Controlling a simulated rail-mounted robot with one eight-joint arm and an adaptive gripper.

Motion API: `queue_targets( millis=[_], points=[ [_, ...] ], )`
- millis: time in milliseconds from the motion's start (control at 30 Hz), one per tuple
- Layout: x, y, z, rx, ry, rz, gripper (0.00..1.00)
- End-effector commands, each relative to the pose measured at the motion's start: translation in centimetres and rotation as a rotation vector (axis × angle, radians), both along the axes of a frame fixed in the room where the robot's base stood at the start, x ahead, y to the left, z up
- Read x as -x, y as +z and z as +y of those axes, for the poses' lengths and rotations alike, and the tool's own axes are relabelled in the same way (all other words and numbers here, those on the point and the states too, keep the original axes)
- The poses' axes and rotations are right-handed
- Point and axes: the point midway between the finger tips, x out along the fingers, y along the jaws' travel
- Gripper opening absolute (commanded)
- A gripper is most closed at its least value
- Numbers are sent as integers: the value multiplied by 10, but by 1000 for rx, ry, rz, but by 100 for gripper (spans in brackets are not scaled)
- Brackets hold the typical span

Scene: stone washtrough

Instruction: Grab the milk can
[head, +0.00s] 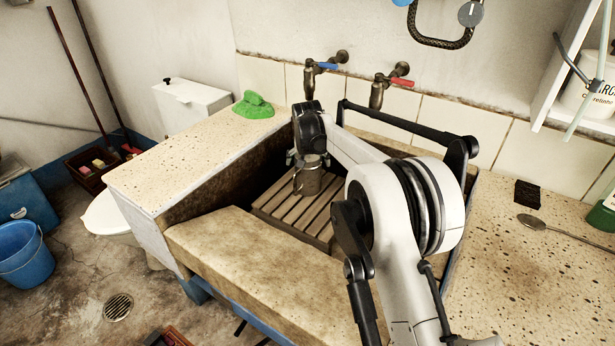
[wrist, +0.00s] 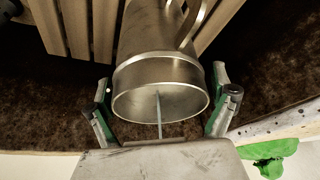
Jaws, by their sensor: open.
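The milk can (head: 308,183) is a grey metal cylinder standing on the wooden slatted rack (head: 268,205) inside the stone trough. My gripper (head: 309,158) is at the top of the can, under my wrist. In the wrist view, the can (wrist: 158,45) shows its wide open rim and a curved metal handle (wrist: 192,24). The green-padded fingers of my gripper (wrist: 165,92) are open, one on each side of the rim. I see gaps between the fingers and the can's side. My arm hides part of the trough in the head view.
The trough's thick front edge (head: 265,260) and speckled left ledge (head: 185,160) surround the basin. Two taps, blue-handled (head: 316,70) and red-handled (head: 388,85), stick out behind. A green cloth-like item (head: 253,106) lies on the ledge. A spoon (head: 560,229) and dark block (head: 527,194) lie right.

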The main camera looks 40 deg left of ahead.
Motion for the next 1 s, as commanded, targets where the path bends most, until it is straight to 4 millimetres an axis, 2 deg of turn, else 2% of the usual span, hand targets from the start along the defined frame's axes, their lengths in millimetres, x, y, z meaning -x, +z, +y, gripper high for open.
queue_targets(
  millis=[267,833,1000],
  points=[
    [-1,-2,1,0,0,0,91],
    [-1,-2,1,0,-1,0,17],
    [-1,-1,1,-1,0,-1,16]
  ],
)
